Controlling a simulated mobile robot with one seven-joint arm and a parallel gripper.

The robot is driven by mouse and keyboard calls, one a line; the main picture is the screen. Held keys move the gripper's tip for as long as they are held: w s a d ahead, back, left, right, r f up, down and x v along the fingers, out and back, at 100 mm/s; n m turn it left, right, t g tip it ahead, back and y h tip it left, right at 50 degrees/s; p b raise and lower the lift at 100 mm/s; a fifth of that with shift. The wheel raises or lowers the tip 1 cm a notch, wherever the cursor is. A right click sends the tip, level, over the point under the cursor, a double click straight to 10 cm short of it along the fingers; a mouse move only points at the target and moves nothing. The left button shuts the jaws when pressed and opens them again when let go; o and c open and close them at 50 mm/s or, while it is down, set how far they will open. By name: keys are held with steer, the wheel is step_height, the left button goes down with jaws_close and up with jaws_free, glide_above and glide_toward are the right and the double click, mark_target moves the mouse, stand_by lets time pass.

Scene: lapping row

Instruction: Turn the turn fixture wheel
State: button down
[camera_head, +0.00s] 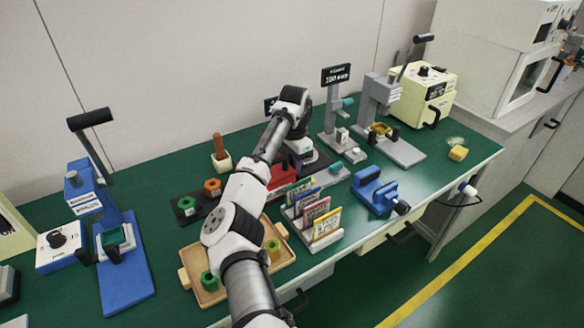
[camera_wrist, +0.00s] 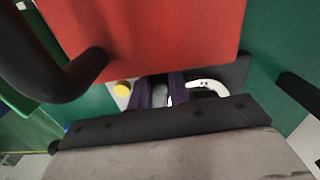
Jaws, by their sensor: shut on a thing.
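A red fixture (camera_head: 284,174) stands at the middle of the green bench. In the wrist view a red block (camera_wrist: 150,35) fills the top, close to the camera. In the head view my gripper is hidden behind my wrist and arm. In the wrist view my gripper (camera_wrist: 161,94) shows as two narrow purplish fingers below the red block, shut on a small grey part between them. I take this part for the turn fixture wheel; most of it is hidden, and its angle cannot be told. A white curved piece (camera_wrist: 208,86) lies just right of the fingers.
A dark curved bar (camera_wrist: 60,80) is close on the left in the wrist view. On the bench, a card rack (camera_head: 318,232) and a blue vise (camera_head: 376,190) stand right of my arm. A wooden tray (camera_head: 279,266) lies below it. A grey press (camera_head: 395,148) is further right.

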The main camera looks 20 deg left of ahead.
steer(key=shift+a+r+m+p, duration=0.1)
steer(key=shift+r+m+p, duration=0.25)
steer(key=shift+m, duration=0.25)
steer(key=shift+w+a+f+m, duration=0.15)
steer(key=shift+w+a+m, duration=0.05)
steer(key=shift+m, duration=0.1)
steer(key=c, duration=1.4)
jaws_free()
steer(key=shift+f, duration=0.1)
steer(key=shift+c, duration=0.2)
steer(key=shift+o, duration=0.6)
step_height(320, 180, up, 14)
steer(key=shift+b, duration=0.3)
steer(key=shift+f, duration=0.15)
steer(key=shift+c, duration=0.3)
